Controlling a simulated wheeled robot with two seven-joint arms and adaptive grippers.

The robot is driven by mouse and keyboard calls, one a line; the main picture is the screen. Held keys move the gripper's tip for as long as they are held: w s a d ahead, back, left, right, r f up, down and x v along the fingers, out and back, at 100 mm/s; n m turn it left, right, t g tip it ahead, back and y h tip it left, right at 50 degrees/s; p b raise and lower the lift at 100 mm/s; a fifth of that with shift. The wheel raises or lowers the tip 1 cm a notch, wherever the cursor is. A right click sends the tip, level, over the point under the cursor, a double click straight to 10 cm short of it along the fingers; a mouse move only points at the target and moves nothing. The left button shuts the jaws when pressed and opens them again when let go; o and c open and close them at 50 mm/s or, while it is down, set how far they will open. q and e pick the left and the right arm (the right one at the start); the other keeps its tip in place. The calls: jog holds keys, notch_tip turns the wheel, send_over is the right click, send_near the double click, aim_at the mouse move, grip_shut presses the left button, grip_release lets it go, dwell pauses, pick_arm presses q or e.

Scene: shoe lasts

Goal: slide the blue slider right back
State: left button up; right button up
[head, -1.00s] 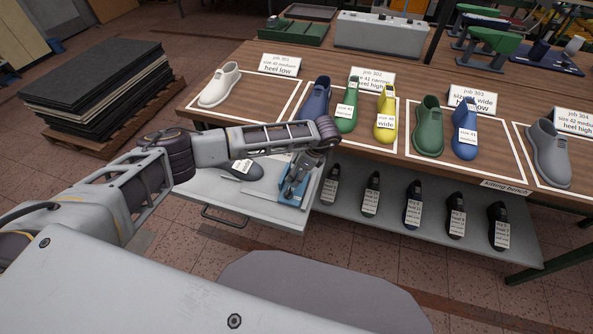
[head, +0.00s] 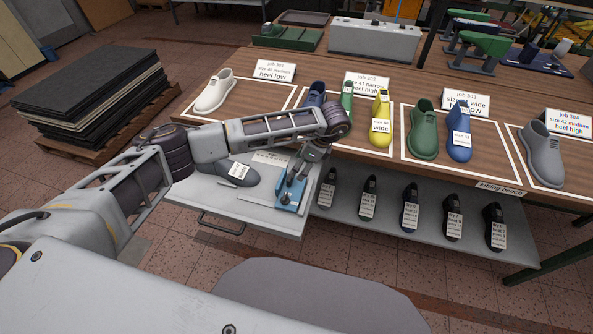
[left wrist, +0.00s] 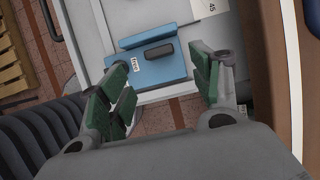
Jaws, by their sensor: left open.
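The blue slider (head: 289,197) is a flat blue plate at the right end of a pulled-out grey tray (head: 255,212). In the left wrist view the blue slider (left wrist: 143,70) shows a raised blue edge, a dark rounded knob (left wrist: 159,51) and a small white label. My left gripper (head: 290,182) is over the slider, pointing down. In the left wrist view its green-padded fingers (left wrist: 160,72) are spread wide, with the knob lying between and a little beyond the tips. No contact is visible. My right gripper is out of view.
A dark grey shoe last (head: 232,174) with a white label lies on the tray, left of the slider. The kitting bench (head: 385,165) behind holds several coloured lasts. A lower shelf (head: 335,208) to the right carries several dark lasts.

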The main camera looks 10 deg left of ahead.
pick_arm(q)
jog(key=shift+v, duration=2.25)
jog(key=shift+f, duration=0.1)
